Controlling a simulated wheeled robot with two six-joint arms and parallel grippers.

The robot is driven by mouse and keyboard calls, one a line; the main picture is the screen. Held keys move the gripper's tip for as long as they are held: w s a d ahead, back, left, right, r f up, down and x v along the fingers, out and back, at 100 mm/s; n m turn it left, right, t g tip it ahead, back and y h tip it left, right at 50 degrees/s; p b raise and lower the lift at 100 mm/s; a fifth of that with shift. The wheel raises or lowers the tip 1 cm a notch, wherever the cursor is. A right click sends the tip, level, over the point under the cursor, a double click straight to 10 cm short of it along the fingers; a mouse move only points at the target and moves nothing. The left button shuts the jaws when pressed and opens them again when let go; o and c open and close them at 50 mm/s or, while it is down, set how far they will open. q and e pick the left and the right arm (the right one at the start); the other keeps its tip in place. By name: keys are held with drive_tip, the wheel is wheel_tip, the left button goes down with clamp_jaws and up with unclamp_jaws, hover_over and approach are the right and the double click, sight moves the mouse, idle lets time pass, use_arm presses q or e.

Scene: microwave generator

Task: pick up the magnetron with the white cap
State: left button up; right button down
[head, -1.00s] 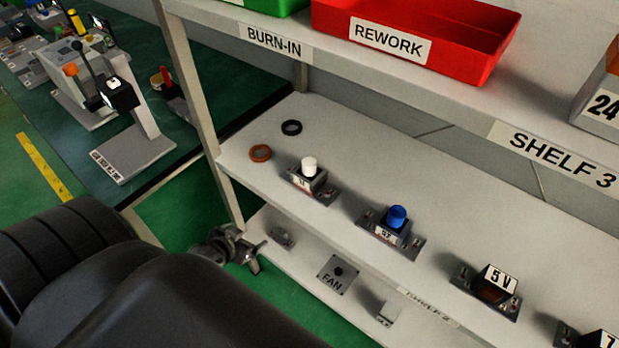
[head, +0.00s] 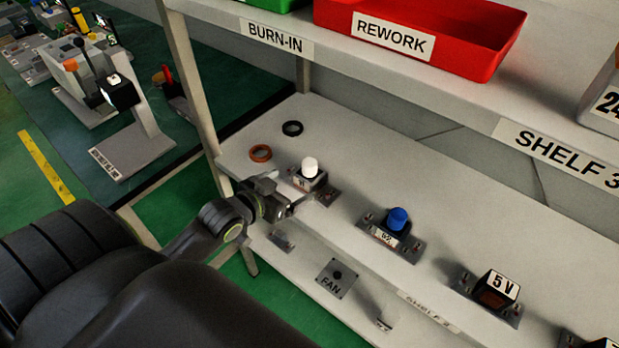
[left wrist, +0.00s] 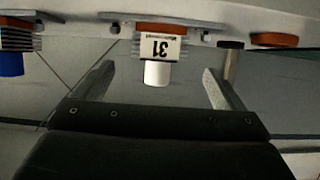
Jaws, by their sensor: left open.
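The magnetron with the white cap (head: 310,168) stands upright on the middle shelf. In the left wrist view the picture is upside down, and its white cap (left wrist: 157,73) and a label reading 31 appear between my two fingers. My left gripper (head: 280,194) is open, at the shelf's front edge just in front of this magnetron, and partly hides its base in the head view. My right gripper is not in view.
A blue-capped magnetron (head: 397,222) stands to the right, then a 5 V block (head: 498,288). A black ring (head: 292,128) and an orange ring (head: 260,153) lie behind to the left. A post (head: 192,90) rises at the left; the upper shelf holds a red bin (head: 420,30).

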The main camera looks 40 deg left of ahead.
sight(314, 172)
use_arm(q)
drive_tip(key=p+x, duration=0.1)
drive_tip(key=x, duration=1)
drive_tip(key=shift+r, duration=0.15)
drive_tip(key=shift+c, duration=0.4)
drive_tip(key=c, duration=1.9)
drive_tip(key=shift+w+r, duration=0.1)
drive_tip(key=shift+r, duration=0.1)
clamp_jaws()
